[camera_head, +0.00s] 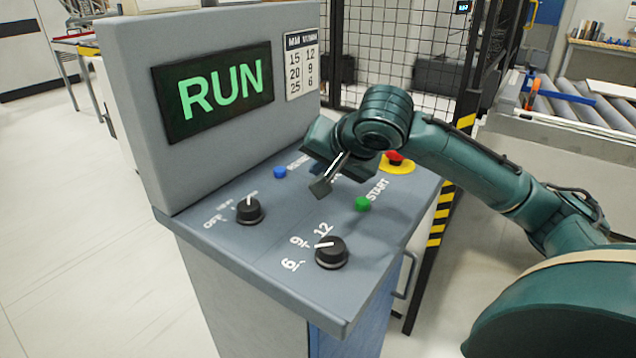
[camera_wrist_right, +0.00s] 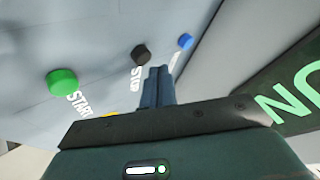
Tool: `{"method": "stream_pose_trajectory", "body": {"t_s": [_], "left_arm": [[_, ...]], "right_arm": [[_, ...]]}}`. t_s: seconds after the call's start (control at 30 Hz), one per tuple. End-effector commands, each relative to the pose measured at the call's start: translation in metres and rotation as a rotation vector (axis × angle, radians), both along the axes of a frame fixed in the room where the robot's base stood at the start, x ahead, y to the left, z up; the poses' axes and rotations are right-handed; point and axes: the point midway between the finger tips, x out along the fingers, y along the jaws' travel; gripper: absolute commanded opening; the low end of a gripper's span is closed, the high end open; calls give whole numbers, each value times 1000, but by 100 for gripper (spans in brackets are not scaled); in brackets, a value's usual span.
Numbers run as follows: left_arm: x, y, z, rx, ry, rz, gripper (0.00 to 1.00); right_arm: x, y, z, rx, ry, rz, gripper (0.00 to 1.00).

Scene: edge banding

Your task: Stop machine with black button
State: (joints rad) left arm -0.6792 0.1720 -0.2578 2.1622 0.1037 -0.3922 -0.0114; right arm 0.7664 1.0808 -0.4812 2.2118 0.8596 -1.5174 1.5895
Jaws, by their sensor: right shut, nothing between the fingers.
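The black stop button (camera_wrist_right: 140,54) shows in the right wrist view beside the word STOP, between the green start button (camera_wrist_right: 62,82) and the blue button (camera_wrist_right: 186,41). My right gripper (camera_wrist_right: 158,72) is shut and empty, its fingertips close to the black button but appearing apart from it. In the head view my right gripper (camera_head: 320,188) is above the sloped panel, between the blue button (camera_head: 280,172) and the green start button (camera_head: 362,204). The machine display (camera_head: 212,90) reads RUN in green. My left gripper is not in view.
A red emergency button (camera_head: 395,157) on a yellow base sits at the panel's far right, close to my arm. Two black knobs (camera_head: 249,210) (camera_head: 331,252) stand on the near part of the panel. A mesh fence (camera_head: 400,50) rises behind.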

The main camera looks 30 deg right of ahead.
Motion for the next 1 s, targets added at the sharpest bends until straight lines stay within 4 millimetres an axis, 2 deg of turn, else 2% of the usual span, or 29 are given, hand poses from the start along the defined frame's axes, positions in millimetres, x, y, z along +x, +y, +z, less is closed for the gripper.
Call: {"method": "stream_pose_trajectory", "body": {"t_s": [1.0], "left_arm": [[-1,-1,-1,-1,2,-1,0]], "right_arm": [[0,0,-8,0,-1,1,0]]}}
